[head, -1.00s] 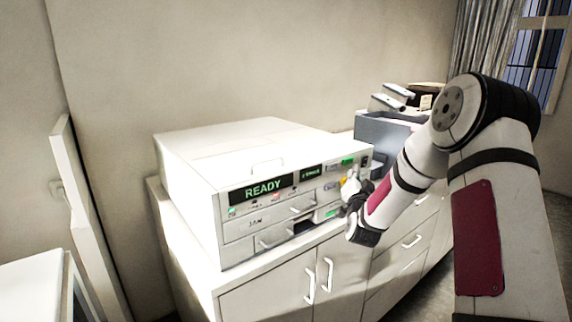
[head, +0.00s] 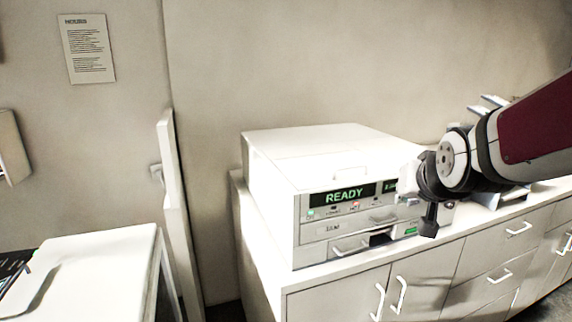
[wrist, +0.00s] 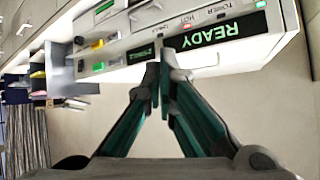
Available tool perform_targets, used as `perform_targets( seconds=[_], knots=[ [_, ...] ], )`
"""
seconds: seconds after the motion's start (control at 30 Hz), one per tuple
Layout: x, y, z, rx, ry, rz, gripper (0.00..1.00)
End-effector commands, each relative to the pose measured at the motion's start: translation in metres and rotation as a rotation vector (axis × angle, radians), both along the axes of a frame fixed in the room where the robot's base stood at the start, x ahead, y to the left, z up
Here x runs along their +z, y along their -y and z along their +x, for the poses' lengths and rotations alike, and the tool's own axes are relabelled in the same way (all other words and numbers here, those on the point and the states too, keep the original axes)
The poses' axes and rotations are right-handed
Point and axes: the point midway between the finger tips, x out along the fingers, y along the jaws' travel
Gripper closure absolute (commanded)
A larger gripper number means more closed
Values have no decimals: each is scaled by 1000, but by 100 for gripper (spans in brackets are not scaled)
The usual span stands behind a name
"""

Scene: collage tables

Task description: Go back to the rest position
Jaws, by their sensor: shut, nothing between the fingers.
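My gripper (wrist: 159,72) is shut and empty, its two dark fingers meeting in front of the machine in the wrist view. In the head view, my wrist and part of my gripper show in front of the right side of the white machine, partly hiding its panel. The arm reaches in from the right edge. I cannot tell the exact gap between my gripper and the machine.
The white machine (head: 310,150) with a green READY display stands on a white cabinet (head: 345,293). A white table (head: 105,250) stands at the lower left. A notice (head: 87,48) hangs on the wall.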

Motion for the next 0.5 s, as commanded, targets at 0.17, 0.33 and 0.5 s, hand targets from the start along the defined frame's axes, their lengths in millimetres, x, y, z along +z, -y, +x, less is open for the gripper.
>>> perform_targets(
  seconds=[0.17,0.33,0.5],
  knots=[
    [3,-23,-87,69,-162,-38,100],
    [-6,-37,-169,137,-313,-56,100],
    [-16,-42,-226,189,-419,-61,100]
  ],
)
